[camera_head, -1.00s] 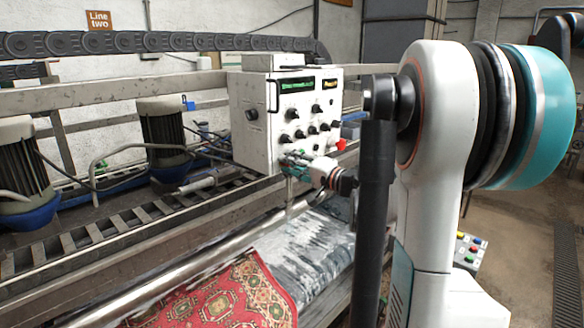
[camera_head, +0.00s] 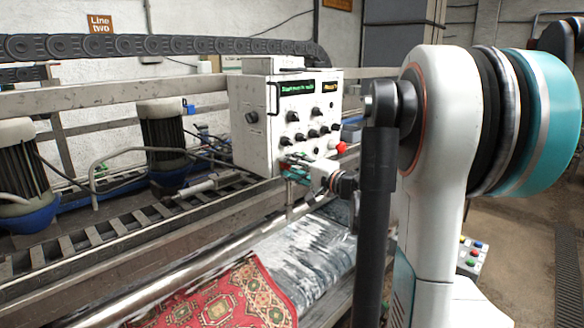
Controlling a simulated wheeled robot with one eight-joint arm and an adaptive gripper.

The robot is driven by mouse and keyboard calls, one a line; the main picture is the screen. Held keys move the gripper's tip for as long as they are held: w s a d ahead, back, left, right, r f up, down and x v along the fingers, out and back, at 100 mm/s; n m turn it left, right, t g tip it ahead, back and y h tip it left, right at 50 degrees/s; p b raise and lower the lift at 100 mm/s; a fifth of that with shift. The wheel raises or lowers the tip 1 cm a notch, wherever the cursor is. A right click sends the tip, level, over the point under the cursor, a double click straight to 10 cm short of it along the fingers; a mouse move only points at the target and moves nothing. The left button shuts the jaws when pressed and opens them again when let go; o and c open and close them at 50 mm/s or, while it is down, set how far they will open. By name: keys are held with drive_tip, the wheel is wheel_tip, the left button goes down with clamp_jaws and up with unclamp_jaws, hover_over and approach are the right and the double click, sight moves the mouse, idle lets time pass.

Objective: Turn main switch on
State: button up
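The white control box (camera_head: 254,125) stands on the machine frame in the middle of the view. Its front has several black knobs, two lit green and yellow displays, and a red button (camera_head: 341,147) at the right edge. Which knob is the main switch I cannot tell. My gripper (camera_head: 291,166) is at the lower left of the box's front, by the lowest knobs. It is small here, and its fingertips are partly lost against the panel. I cannot tell whether it touches a knob or whether it is open.
My own arm fills the right side and hides what lies behind it. A red patterned rug (camera_head: 225,295) lies wet on the machine below the box. Motors (camera_head: 163,135) stand on the left. A small box with coloured buttons (camera_head: 472,257) is at the lower right.

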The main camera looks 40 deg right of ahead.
drive_tip(key=shift+o, duration=0.6)
drive_tip(key=shift+s, duration=0.1)
drive_tip(key=s+d, duration=0.1)
drive_tip(key=s, duration=1)
drive_tip(key=shift+s, duration=0.4)
